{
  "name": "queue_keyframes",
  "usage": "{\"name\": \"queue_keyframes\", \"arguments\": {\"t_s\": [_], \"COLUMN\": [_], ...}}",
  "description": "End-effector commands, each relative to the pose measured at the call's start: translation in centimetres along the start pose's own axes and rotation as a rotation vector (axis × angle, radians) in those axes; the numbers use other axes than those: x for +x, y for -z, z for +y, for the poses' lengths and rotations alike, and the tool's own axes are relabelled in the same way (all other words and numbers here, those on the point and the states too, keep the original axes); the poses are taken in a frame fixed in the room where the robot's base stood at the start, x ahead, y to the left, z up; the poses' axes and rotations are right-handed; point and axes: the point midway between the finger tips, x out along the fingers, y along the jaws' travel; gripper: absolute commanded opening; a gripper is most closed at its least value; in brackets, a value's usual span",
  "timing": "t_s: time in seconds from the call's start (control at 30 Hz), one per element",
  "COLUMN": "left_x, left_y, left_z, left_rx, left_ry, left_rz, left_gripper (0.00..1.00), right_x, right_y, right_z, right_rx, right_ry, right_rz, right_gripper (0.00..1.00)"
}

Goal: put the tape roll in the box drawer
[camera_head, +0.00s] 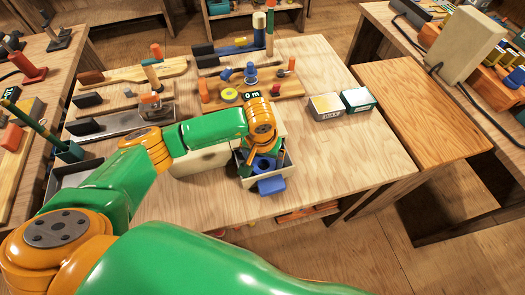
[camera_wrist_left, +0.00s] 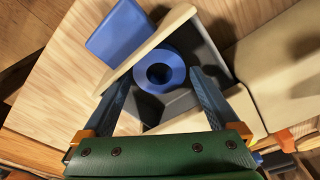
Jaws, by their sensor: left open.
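The blue tape roll (camera_wrist_left: 160,72) sits within the walls of the open box drawer (camera_wrist_left: 150,50), against its dark interior. It also shows in the head view (camera_head: 263,163), partly hidden by my gripper. The drawer has cream walls and a blue pull (camera_wrist_left: 122,30), also visible in the head view (camera_head: 271,185). The cream box (camera_head: 205,161) stands beside my left forearm, which covers part of it. My left gripper (camera_wrist_left: 160,78) is open over the drawer, one finger on each side of the roll, with gaps visible. My right gripper is in neither view.
A wooden board (camera_head: 285,90) with a yellow roll (camera_head: 229,95) and other tackle lies behind. The table's right front (camera_head: 350,160) is clear.

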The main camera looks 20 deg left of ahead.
Motion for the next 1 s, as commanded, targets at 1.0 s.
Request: {"name": "queue_keyframes", "arguments": {"t_s": [1.0], "left_x": [-11.0], "left_y": [0.0], "left_z": [0.0], "left_rx": [0.001], "left_ry": [0.001], "left_rz": [0.001], "left_gripper": [0.95], "right_x": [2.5], "right_y": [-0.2], "right_z": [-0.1], "right_rx": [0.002], "right_ry": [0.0], "right_rz": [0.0], "right_gripper": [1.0]}}
